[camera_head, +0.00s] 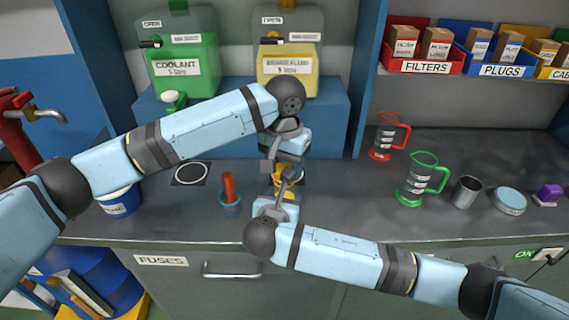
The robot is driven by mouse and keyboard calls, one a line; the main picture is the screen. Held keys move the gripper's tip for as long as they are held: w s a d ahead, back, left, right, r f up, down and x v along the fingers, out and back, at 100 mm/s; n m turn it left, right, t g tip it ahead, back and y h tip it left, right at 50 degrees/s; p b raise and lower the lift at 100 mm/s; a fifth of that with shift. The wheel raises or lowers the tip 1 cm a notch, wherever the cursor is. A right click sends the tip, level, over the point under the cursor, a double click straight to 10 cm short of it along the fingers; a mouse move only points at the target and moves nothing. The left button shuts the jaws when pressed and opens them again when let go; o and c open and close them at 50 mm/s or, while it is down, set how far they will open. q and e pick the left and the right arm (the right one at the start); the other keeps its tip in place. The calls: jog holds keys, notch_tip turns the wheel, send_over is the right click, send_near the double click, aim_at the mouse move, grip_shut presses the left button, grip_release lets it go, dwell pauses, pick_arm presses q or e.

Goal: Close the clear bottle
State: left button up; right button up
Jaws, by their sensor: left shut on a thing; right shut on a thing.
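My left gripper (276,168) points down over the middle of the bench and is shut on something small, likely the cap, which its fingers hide. My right gripper (287,186) reaches up from just below and is shut on what seems to be the clear bottle (293,180). Only a small yellow-orange patch of it shows between the two grippers. The grippers are close together, one above the other. I cannot tell whether cap and bottle touch.
A green coolant tank (187,85) and a yellow tank (300,82) stand on a blue stand behind. A small pot with an orange handle (229,187) is left of the grippers. A green jug (417,187), red jug (384,138) and metal cup (466,192) stand right.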

pick_arm(q)
jog(key=shift+f, duration=0.45)
jog(key=o, duration=0.9)
jog(key=shift+r, duration=2.25)
jog(key=shift+c, duration=0.4)
